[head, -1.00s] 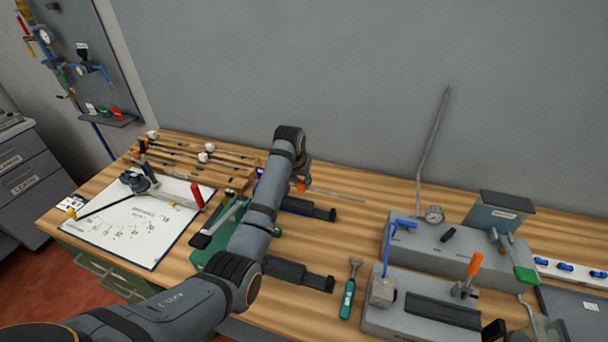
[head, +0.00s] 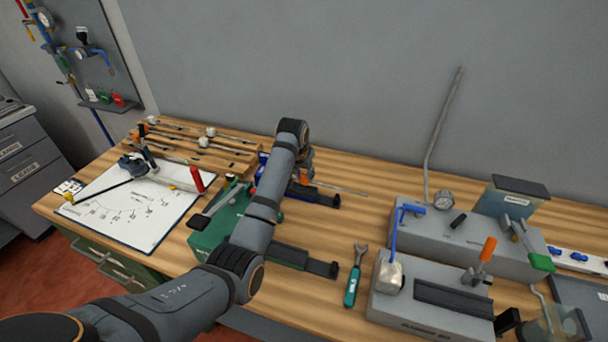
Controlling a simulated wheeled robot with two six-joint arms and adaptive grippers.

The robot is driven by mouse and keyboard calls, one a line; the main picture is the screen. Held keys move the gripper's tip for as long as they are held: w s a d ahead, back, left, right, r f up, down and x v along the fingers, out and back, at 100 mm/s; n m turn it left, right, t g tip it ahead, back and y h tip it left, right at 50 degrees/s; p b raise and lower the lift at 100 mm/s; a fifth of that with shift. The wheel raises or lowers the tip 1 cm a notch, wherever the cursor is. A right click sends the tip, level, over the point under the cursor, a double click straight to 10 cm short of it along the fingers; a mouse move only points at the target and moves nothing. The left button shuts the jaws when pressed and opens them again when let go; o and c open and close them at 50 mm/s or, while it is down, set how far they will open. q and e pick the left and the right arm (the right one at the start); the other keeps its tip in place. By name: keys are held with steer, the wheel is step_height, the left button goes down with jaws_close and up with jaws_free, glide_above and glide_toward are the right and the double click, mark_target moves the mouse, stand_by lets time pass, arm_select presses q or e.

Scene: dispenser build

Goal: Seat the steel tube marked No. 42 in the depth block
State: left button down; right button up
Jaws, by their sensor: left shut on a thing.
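My left arm reaches in from the lower left, and my left gripper (head: 306,172) is mostly hidden behind its own wrist at the middle of the bench. It is shut on a thin steel tube (head: 345,188), whose free end sticks out to the right just above the wood. No number can be read on the tube. I cannot tell for certain which fixture is the depth block. A green fixture (head: 205,238) and a blue one, both with dark bars, are partly hidden by my arm. My right gripper is not in view.
A teal-handled wrench (head: 354,275) lies between. Wooden racks (head: 215,150) and a white drawing board (head: 125,215) are left.

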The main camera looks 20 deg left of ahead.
mark_target(303, 180)
arm_select(q)
steer(key=shift+f, duration=0.2)
stand_by(0.5)
steer(key=shift+f, duration=0.75)
steer(key=shift+f, duration=0.65)
stand_by(0.5)
steer(key=shift+a+p, duration=0.9)
steer(key=shift+a, duration=1.65)
steer(key=c, duration=1)
jaws_free()
